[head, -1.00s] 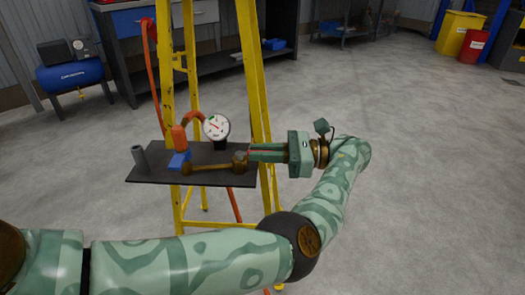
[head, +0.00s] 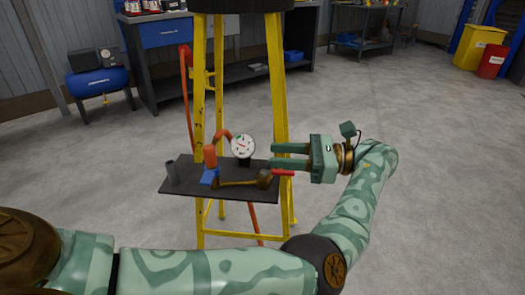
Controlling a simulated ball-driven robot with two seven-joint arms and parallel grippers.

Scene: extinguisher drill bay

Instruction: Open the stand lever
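The stand lever (head: 284,172) is a short red handle at the right end of a brass pipe and valve (head: 263,179) on the dark shelf of the yellow stand. It points right, past the shelf's edge. My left gripper (head: 273,156) has its fingers apart with a clear gap and nothing between them. Its fingers point left, and the lower one shows just above the red lever. I cannot tell whether they touch. My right gripper is not in view.
The yellow stand legs (head: 276,80) rise behind. A workbench (head: 165,60) and blue compressor (head: 97,82) stand farther back. Floor to the right is clear.

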